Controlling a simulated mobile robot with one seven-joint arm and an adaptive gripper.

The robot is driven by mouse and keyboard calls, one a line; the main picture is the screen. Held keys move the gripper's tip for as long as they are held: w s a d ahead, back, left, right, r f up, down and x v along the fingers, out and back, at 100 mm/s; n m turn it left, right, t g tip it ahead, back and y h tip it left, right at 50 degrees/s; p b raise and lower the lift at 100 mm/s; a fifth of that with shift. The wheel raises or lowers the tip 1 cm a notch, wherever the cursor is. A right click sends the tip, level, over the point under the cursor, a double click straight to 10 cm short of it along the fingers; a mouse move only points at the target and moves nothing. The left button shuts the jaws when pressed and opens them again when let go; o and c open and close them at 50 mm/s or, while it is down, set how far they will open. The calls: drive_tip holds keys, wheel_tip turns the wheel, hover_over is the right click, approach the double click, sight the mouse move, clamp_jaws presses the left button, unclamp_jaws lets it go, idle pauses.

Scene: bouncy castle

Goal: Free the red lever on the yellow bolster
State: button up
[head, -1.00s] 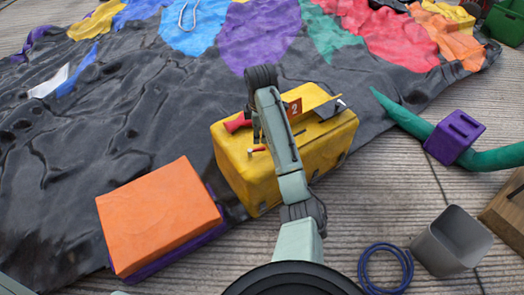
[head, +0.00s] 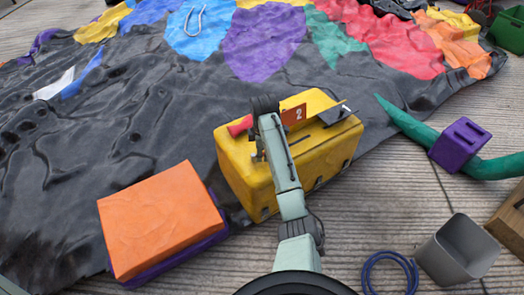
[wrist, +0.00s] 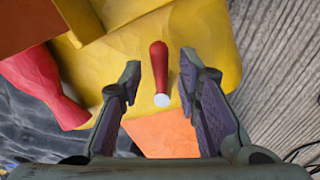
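The yellow bolster (head: 325,150) stands on the planks at the edge of the black sheet. In the wrist view the red lever (wrist: 159,62), with a pale round end, stands out in front of the bolster's yellow face (wrist: 212,35). My gripper (wrist: 160,68) is open, with one finger on each side of the lever and a visible gap to both. In the head view my arm hides the lever, and only a little of my gripper (head: 258,150) shows beside the bolster.
A larger red piece (wrist: 38,85) sticks out of the bolster left of my gripper; it also shows in the head view (head: 240,126). A red-brown "2" tag (head: 294,115) and dark flap (head: 334,114) are on top. An orange block (head: 160,220) lies left.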

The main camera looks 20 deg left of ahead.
clamp_jaws()
drive_tip(key=shift+r+p, duration=0.15)
drive_tip(key=shift+p, duration=0.2)
drive_tip(key=shift+s+d+r+m+p, duration=0.15)
drive_tip(key=shift+s+m+p, duration=0.1)
drive_tip(key=shift+m+p, duration=0.85)
drive_tip(key=m+p, duration=0.1)
drive_tip(key=p, duration=0.1)
drive_tip(key=m+p, duration=0.1)
drive_tip(key=shift+s+h+p, duration=0.3)
drive_tip(key=shift+s+p, duration=0.05)
drive_tip(key=shift+s, duration=0.05)
drive_tip(key=m+p, duration=0.2)
drive_tip(key=s+m+p, duration=0.1)
drive_tip(key=m+p, duration=0.1)
drive_tip(key=shift+m+h, duration=0.4)
drive_tip(key=m+p, duration=0.2)
drive_tip(key=m, duration=0.1)
drive_tip(key=s+m+p, duration=0.1)
drive_tip(key=shift+s+a+f+m+h, duration=0.1)
drive_tip(key=shift+a+f+m+h, duration=0.1)
drive_tip(key=shift+a+m+h, duration=0.15)
drive_tip(key=shift+m, duration=0.25)
